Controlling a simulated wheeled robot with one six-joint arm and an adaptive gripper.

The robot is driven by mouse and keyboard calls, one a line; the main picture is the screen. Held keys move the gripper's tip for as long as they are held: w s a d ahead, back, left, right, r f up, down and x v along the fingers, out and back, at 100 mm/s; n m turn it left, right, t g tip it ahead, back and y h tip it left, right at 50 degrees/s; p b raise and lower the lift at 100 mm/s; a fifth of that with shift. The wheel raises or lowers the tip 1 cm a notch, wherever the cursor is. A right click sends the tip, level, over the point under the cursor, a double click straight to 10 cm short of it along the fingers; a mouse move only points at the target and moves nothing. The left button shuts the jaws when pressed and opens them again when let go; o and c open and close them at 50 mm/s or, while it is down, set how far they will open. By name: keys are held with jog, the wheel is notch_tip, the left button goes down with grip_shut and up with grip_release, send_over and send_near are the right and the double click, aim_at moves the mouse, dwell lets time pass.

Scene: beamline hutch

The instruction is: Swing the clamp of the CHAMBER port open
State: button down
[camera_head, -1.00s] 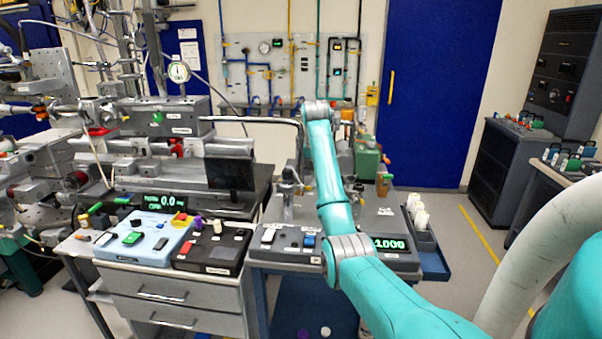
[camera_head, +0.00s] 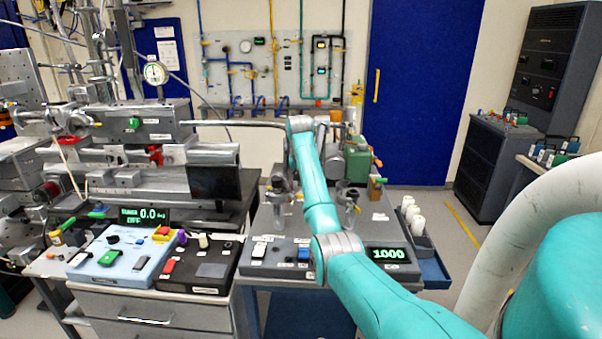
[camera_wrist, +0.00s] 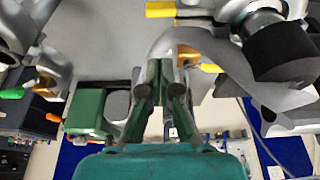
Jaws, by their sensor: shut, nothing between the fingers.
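My gripper (camera_wrist: 167,88) is shut and empty in the wrist view. Its dark fingertips are in front of a curved silver pipe (camera_wrist: 190,36); I cannot tell whether they touch it. One yellow handle (camera_wrist: 160,9) shows beyond the fingertips, and another yellow handle (camera_wrist: 210,68) is just to their right. These may belong to port clamps, but no CHAMBER label is readable, and I cannot tell whether a clamp is closed. In the head view my arm hides the gripper, above the pump cart (camera_head: 300,262).
A green pump body (camera_head: 358,158) stands on the cart, and also shows left of my gripper in the wrist view (camera_wrist: 86,110). A black cylinder (camera_wrist: 283,52) is at the right. White bottles (camera_head: 412,218) sit in a blue side tray. Floor is clear toward the blue door (camera_head: 415,90).

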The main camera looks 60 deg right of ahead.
jog(key=shift+s+a+f, duration=0.25)
jog(key=shift+a, duration=0.3)
jog(key=shift+s+a+f, duration=0.2)
jog(key=shift+a+f, duration=0.1)
jog(key=shift+a, duration=0.2)
jog(key=shift+s+a+f, duration=0.25)
jog(key=shift+a, duration=0.3)
